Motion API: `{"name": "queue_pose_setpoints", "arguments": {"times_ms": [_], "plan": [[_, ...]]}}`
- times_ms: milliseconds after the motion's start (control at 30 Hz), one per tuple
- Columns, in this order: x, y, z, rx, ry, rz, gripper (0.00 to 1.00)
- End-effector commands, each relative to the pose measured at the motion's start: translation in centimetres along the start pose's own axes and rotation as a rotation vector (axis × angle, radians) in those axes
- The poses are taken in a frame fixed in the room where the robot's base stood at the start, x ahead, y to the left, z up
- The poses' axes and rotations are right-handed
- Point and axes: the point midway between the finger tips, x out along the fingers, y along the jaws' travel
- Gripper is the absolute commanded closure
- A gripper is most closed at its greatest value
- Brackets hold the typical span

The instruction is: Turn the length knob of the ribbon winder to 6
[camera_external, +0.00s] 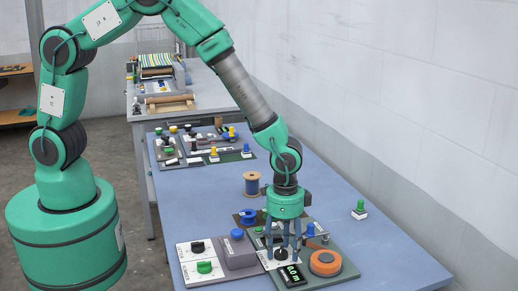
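The ribbon winder is a grey-green plate (347,274) at the front of the blue table. It bears an orange ribbon roll (326,262) and a small black display (292,275) with green digits that look like 0.0 m. A dark round knob (281,254) on a pale dial shows behind the display; its pointer and numbers are too small to read. My gripper (283,249) points straight down over the winder, its fingers at this knob. The fingers look spaced apart, but I cannot tell whether they touch the knob. They hide part of the winder.
Left of the winder are a white panel with a black and a green knob (204,267) and a grey box with a blue knob (238,252). A wooden spool (252,183) and a green-topped button (360,209) stand behind. The table's right side is mostly clear.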

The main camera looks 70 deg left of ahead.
Motion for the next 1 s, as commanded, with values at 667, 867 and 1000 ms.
{"name": "queue_pose_setpoints", "arguments": {"times_ms": [667,867,1000], "plan": [[-4.8,0.0,0.1,0.0,-0.001,0.0,0.5],[-8.1,0.0,0.1,0.0,0.0,0.0,0.5],[-10.1,0.0,0.1,0.0,0.001,0.0,0.5]]}}
